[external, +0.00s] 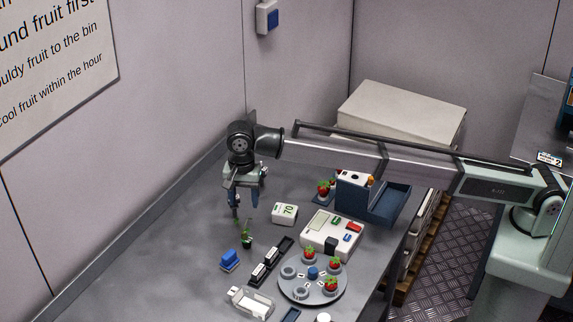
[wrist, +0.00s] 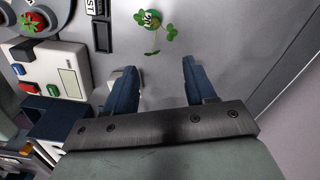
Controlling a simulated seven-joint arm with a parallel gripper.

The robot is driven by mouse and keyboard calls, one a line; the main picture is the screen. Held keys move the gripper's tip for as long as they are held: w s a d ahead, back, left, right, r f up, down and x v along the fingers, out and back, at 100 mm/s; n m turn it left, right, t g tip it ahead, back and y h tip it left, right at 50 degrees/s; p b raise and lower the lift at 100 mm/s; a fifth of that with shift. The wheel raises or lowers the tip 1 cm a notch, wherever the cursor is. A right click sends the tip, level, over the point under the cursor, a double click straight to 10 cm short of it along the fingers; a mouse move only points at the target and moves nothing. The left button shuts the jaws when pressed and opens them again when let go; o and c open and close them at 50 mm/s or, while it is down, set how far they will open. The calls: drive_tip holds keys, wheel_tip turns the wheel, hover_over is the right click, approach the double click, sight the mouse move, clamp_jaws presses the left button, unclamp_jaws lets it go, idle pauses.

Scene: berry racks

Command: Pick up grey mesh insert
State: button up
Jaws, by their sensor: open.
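I cannot pick out a grey mesh insert with certainty in either view. A pale, open rectangular tray (external: 250,303) lies near the bottom edge of the external view, and I cannot tell whether it holds or is the insert. My gripper (external: 238,208) points down over the back left of the table, well away from that tray. In the wrist view its two blue fingers (wrist: 158,66) are spread apart with nothing between them. A small green plant (wrist: 152,22) shows beyond the fingertips; in the external view it stands just in front of them (external: 246,236).
A round grey rack (external: 312,291) holds strawberries in some cups. Near it are a white device with coloured buttons (external: 332,236), a white block marked 70 (external: 285,213), a blue block (external: 230,260), a dark narrow tray (external: 284,247) and a navy bin (external: 385,207). The table's left side is clear.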

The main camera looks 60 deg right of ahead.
drive_tip(key=w+d+r+m, duration=0.2)
drive_tip(key=w+d, duration=0.1)
drive_tip(key=d, duration=1.3)
drive_tip(key=w+d+r+m, duration=0.1)
drive_tip(key=w+d+m, duration=0.15)
drive_tip(key=d, duration=1.25)
drive_tip(key=s+d+m, duration=0.1)
drive_tip(key=s+d, duration=0.4)
drive_tip(key=d, duration=0.3)
drive_tip(key=s+d+m, duration=0.1)
drive_tip(key=s+d, duration=0.3)
drive_tip(key=d, duration=0.3)
drive_tip(key=s+f, duration=0.2)
drive_tip(key=s, duration=0.6)
drive_tip(key=shift+m, duration=0.25)
drive_tip(key=f, duration=0.7)
drive_tip(key=shift+w+d+f, duration=0.3)
drive_tip(key=shift+w+f, duration=0.25)
drive_tip(key=shift+f, duration=1.2)
drive_tip(key=shift+w+f, duration=0.2)
drive_tip(key=shift+f, duration=1.25)
